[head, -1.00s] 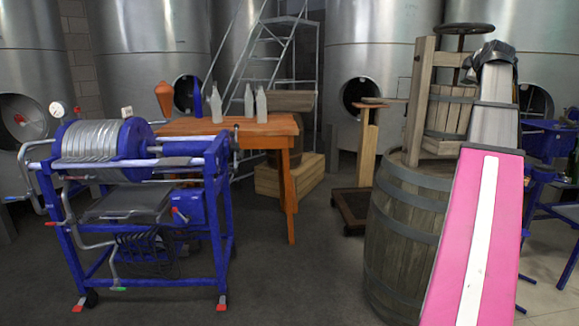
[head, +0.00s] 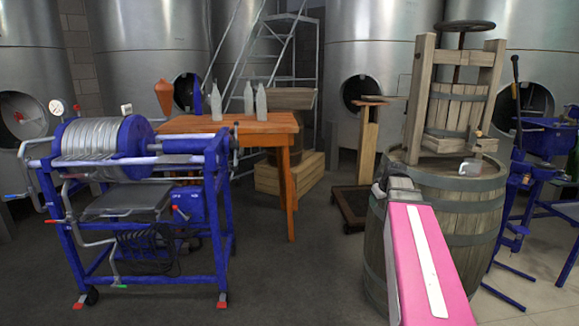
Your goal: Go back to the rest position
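My arm, with its pink and white upper link, reaches in from the bottom right. It ends in a grey joint in front of the left side of the wooden barrel (head: 455,225). My gripper cannot be made out in the head view, so its fingers and anything in them are not shown. A small light grey cup-like object (head: 471,168) sits on the barrel top, to the right of the arm and apart from it.
A wooden press (head: 455,105) stands on the barrel. A blue-framed machine (head: 140,190) stands at left, before an orange wooden table (head: 230,124) with several bottles. Blue equipment (head: 545,140) stands at right.

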